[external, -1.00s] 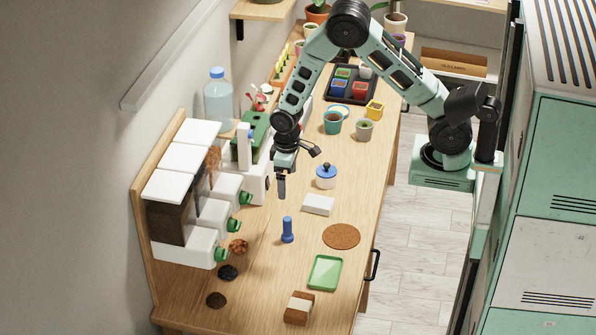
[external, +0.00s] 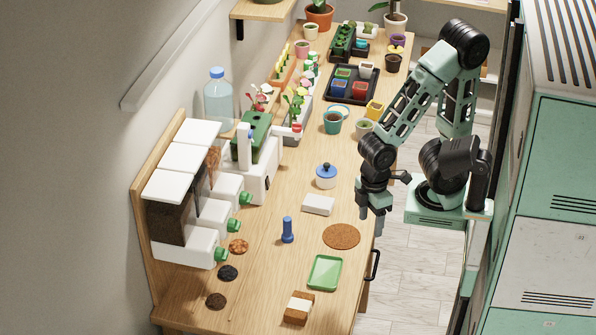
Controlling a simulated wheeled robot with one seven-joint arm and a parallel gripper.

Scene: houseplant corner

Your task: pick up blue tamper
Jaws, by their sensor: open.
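The blue tamper (external: 288,230) stands upright on the wooden table, left of the brown cork disc. My gripper (external: 371,224) is open and empty. It points down above the table's right edge, to the right of the tamper and apart from it. In the picture its tips are near the upper right of the cork disc. Nothing hides the tamper.
Around the tamper are a white block (external: 318,205), a cork disc (external: 341,236), a green tray (external: 325,272) and a white jar with blue lid (external: 326,177). Dispensers (external: 190,240) line the left side. The wood (external: 262,285) below the tamper is clear.

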